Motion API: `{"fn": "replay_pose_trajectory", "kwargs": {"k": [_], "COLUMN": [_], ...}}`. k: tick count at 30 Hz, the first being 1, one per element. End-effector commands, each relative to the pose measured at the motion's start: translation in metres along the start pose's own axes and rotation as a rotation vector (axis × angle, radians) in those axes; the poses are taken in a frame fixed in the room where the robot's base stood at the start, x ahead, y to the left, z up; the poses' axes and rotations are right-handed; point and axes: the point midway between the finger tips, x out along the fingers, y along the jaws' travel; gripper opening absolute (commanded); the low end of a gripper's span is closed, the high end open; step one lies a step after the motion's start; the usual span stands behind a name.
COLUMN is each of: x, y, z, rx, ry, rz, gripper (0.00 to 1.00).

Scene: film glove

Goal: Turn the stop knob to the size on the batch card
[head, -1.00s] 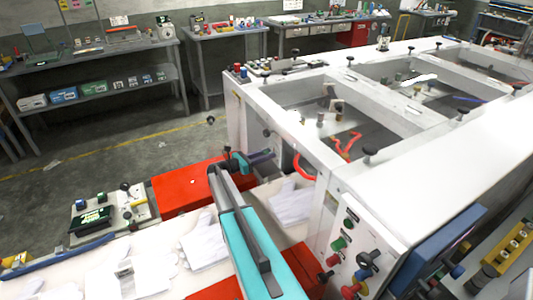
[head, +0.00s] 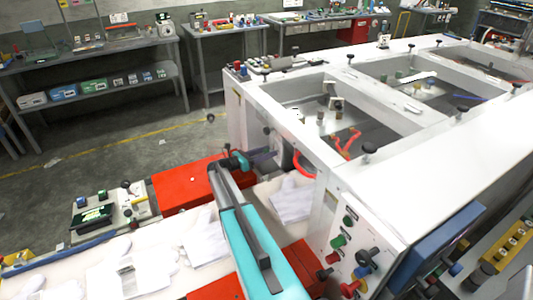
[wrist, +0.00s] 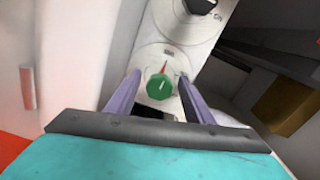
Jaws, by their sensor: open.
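A green knob (wrist: 160,87) with a pale line on top sits on a white round dial in the wrist view. A red pointer (wrist: 164,68) lies just above it, and the pale line points roughly up. Small dial lettering is too blurred to read. My gripper (wrist: 159,78) is open, with one purple finger on each side of the knob; I cannot tell whether they touch it. In the head view my gripper (head: 262,156) reaches to the white machine's near face, and the knob is hidden there. I cannot make out a batch card for certain.
A black knob (wrist: 200,5) marked ON sits above the dial. The white machine (head: 232,110) stands beyond my gripper. A red box (head: 185,188) and white gloves (head: 292,204) lie beside my arm. A control panel with several coloured buttons (head: 338,242) is at the right.

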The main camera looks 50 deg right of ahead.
Motion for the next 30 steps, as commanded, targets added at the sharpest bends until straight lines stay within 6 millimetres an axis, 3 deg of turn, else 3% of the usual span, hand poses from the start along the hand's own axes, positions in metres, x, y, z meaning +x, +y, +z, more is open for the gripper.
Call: {"fn": "replay_pose_trajectory", "kwargs": {"k": [11,30], "x": [-0.016,-0.113], "y": [0.001,0.000], "z": [-0.001,-0.002], "rx": [0.001,0.001], "ry": [-0.001,-0.001], "rz": [0.002,0.002], "gripper": [0.48,0.48]}}
